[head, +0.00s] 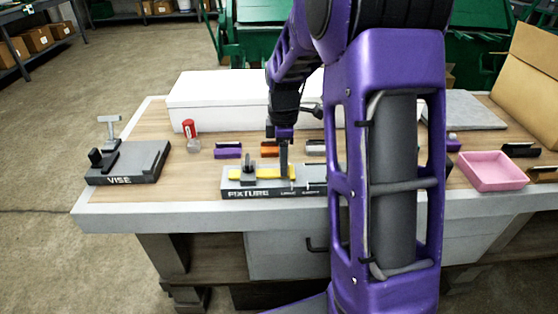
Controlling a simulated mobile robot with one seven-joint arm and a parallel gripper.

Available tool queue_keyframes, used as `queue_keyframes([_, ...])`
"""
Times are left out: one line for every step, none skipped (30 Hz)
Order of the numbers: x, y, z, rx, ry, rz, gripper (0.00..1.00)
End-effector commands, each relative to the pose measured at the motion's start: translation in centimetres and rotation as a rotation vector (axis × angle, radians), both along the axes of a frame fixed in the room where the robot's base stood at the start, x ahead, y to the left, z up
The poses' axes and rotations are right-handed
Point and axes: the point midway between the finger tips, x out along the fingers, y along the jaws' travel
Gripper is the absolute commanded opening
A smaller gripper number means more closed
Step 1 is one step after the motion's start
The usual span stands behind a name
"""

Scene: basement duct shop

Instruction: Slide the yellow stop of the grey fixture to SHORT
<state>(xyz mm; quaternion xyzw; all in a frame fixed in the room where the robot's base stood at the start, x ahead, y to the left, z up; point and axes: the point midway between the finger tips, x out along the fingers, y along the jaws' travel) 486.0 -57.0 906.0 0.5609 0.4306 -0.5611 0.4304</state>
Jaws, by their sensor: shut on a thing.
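The grey fixture (235,193), marked FIXTURE on its front, lies near the front edge of the bench. Its yellow stop (264,174) is a long bar lying along the top, with a dark clamp-like part (248,179) standing over its left portion. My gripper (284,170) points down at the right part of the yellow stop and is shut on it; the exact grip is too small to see. Smaller markings on the fixture's front, right of the name, are too small to read surely. My arm hides the fixture's right end.
A grey vise (135,165) stands at the bench's left. A red-topped container (190,130), a purple block (228,150) and an orange block (268,148) sit behind the fixture. A long white box (220,98) lies at the back. A pink tray (492,170) is at right.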

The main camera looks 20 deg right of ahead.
Motion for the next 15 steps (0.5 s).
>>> queue_keyframes([-0.2, -1.0, 0.2, -0.001, -0.001, -0.005, 0.0])
queue_keyframes([-0.4, -1.5, 0.2, -0.001, -0.001, -0.006, 0.0])
queue_keyframes([-0.5, -2.2, 0.2, -0.001, -0.001, -0.006, 0.0])
queue_keyframes([-0.7, -2.6, 0.2, -0.001, -0.001, -0.005, 0.0])
queue_keyframes([-0.8, -3.0, 0.2, -0.001, -0.002, -0.005, 0.0])
queue_keyframes([-0.9, -3.3, 0.1, -0.001, -0.002, -0.004, 0.0])
queue_keyframes([-0.9, -3.4, 0.1, -0.001, -0.002, -0.002, 0.0])
queue_keyframes([-0.9, -3.4, 0.1, -0.001, -0.002, -0.001, 0.0])
queue_keyframes([-0.9, -3.4, 0.1, -0.001, -0.002, 0.0, 0.0])
queue_keyframes([-0.9, -3.4, 0.1, -0.002, -0.001, -0.001, 0.0])
queue_keyframes([-0.9, -3.4, 0.1, -0.002, -0.001, -0.001, 0.0])
queue_keyframes([-0.9, -3.5, 0.1, -0.003, -0.001, -0.001, 0.0])
queue_keyframes([-0.9, -3.5, 0.1, -0.003, -0.001, -0.001, 0.0])
queue_keyframes([-0.9, -3.5, 0.1, -0.004, -0.001, -0.001, 0.0])
queue_keyframes([-0.9, -3.5, 0.1, -0.004, -0.001, -0.001, 0.47])
